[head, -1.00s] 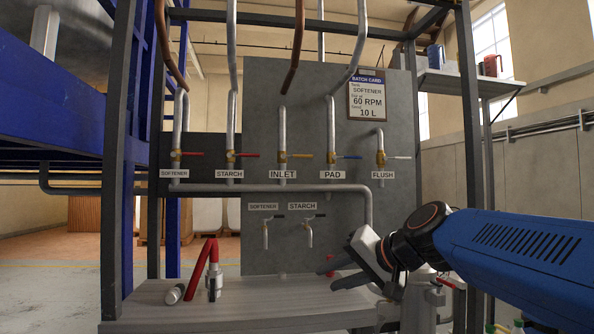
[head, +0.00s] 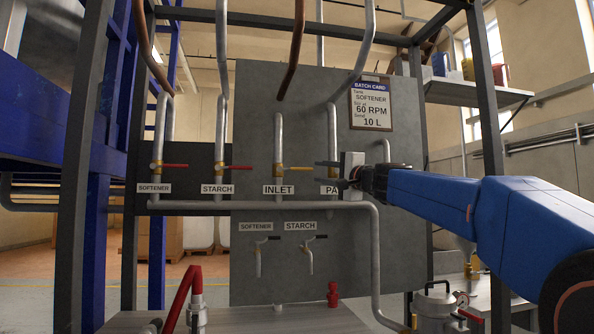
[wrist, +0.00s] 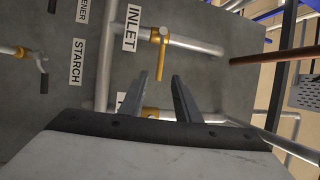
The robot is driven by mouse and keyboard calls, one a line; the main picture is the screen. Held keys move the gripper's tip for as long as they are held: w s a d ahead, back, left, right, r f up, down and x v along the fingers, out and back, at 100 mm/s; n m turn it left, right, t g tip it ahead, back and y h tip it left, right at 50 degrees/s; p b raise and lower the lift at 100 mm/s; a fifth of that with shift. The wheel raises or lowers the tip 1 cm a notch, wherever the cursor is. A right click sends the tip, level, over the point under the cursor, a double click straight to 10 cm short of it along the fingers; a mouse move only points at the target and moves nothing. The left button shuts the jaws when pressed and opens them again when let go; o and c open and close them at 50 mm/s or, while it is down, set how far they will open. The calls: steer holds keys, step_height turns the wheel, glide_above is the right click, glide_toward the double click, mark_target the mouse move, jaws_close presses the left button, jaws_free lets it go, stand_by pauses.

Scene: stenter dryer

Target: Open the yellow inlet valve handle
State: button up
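The inlet valve (head: 278,168) is on a vertical grey pipe above the INLET label. Its yellow handle (head: 298,167) points right, across the pipe. In the wrist view, the yellow handle (wrist: 160,62) stands just ahead and left of the fingertips. My gripper (head: 318,171) is in front of the PAD valve, partly hiding it and its label. Its two fingers are apart with nothing between them, and the tips are near the handle's free end. They also show in the wrist view (wrist: 177,78). I cannot tell whether they touch the handle.
Red softener (head: 176,166) and starch (head: 240,168) handles are to the left. A horizontal pipe (head: 240,205) runs below the labels. Two small taps (head: 258,257) hang lower on the panel. A batch card (head: 371,104) is at upper right.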

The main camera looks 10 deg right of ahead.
mark_target(297, 168)
steer(key=x, duration=1.4)
steer(key=shift+s, duration=0.1)
jaws_close()
